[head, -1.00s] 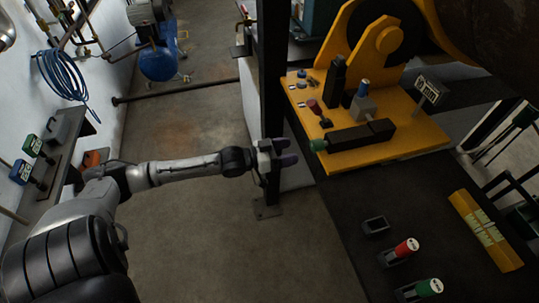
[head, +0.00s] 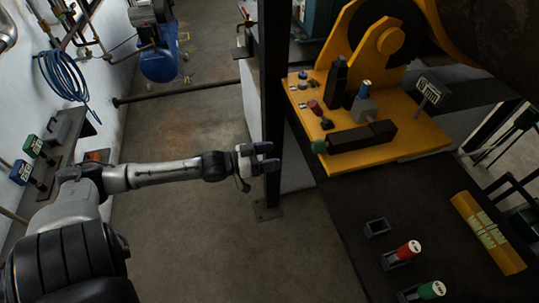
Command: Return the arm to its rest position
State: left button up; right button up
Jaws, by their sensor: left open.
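My left arm reaches in from the left in the head view, stretched out to the right above the concrete floor. Its left gripper (head: 268,156) is open, with nothing between its fingers. The fingertips point right and overlap the dark post in the picture; I cannot tell how close they are to it. My right gripper is not in view.
A black post (head: 272,90) stands beside the gripper. On the right, a yellow plate (head: 425,135) carries black blocks and valves. Red-topped (head: 408,248) and green-topped (head: 431,290) pieces stand on the dark bench (head: 340,220). A blue hose coil (head: 62,75) hangs left. Floor (head: 200,250) is clear.

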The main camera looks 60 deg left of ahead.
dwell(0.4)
pick_arm(q)
notch_tip(320, 180, down, 8)
jog(key=s+a+m+g+y, duration=0.2)
jog(key=m+g+y, duration=0.15)
jog(key=g, duration=0.25)
jog(key=s+f+g+y, duration=0.35)
jog(key=s+y, duration=0.25)
jog(key=s, duration=0.2)
jog(key=s+d+r+n+g+h+p, duration=0.1)
jog(key=s+d+r+g+p, duration=0.1)
jog(key=s+d, duration=0.4)
jog(key=s+d+r+n+g+h+p, duration=0.1)
jog(key=s+d+r+p, duration=0.3)
jog(key=d, duration=1.1)
jog(key=s+n+h+p, duration=0.1)
jog(key=s+p, duration=0.1)
jog(key=p, duration=0.1)
jog(key=shift+d+g, duration=0.25)
jog(key=shift+g, duration=0.1)
jog(key=shift+n, duration=0.25)
